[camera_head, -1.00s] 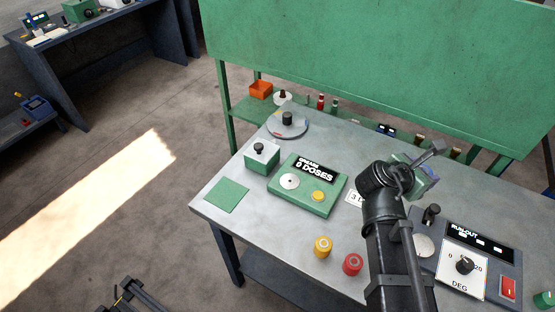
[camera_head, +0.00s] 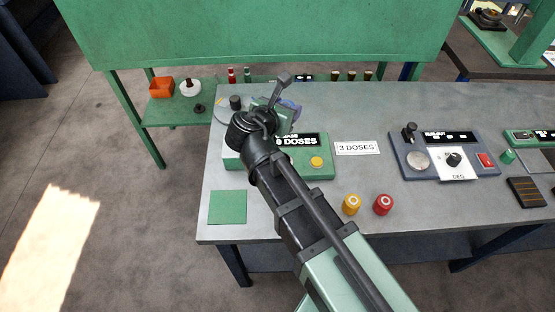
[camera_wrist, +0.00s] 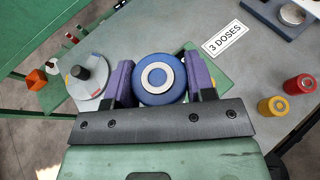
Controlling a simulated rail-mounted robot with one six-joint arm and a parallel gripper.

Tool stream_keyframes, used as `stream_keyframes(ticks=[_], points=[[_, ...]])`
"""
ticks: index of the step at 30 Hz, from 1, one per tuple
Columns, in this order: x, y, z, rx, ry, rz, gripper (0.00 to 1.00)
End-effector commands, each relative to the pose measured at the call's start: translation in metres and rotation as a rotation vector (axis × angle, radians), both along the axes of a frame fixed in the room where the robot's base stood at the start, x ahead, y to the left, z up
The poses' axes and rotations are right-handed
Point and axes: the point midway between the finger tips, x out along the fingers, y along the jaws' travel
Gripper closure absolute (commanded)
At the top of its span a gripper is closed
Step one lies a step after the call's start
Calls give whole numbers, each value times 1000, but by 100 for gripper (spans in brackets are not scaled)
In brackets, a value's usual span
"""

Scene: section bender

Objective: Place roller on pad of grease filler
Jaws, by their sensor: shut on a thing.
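My gripper (camera_wrist: 160,95) is shut on a blue roller (camera_wrist: 158,80) with a bright metal ring in its end, held between two purple fingers in the wrist view. In the head view my gripper (camera_head: 280,112) is over the left part of the grease filler (camera_head: 318,166), and the roller cannot be made out there. The filler is a green box with a display ending in "DOSES" and a yellow button (camera_head: 316,161). Its white pad is hidden behind my arm in the head view. In the wrist view the filler (camera_wrist: 217,78) shows only partly, behind the fingers.
A round grey plate with a black knob (camera_wrist: 79,72) lies left of the roller in the wrist view. A "3 DOSES" card (camera_head: 356,148), yellow (camera_head: 351,204) and red (camera_head: 383,204) rollers, a green mat (camera_head: 228,207) and a run-out gauge (camera_head: 443,155) are on the table.

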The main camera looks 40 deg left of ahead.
Motion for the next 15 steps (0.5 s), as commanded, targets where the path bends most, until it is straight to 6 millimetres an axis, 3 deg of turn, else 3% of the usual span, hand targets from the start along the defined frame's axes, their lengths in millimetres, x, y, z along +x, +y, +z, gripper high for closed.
stream_keyframes(ticks=[1, 9, 12, 15], points=[[0, 0, -29, 0, 0, 1, 88], [0, 0, -122, 0, 0, 1, 88], [0, 0, -142, 0, 0, 1, 88], [0, 0, -144, 0, 0, 1, 88]])
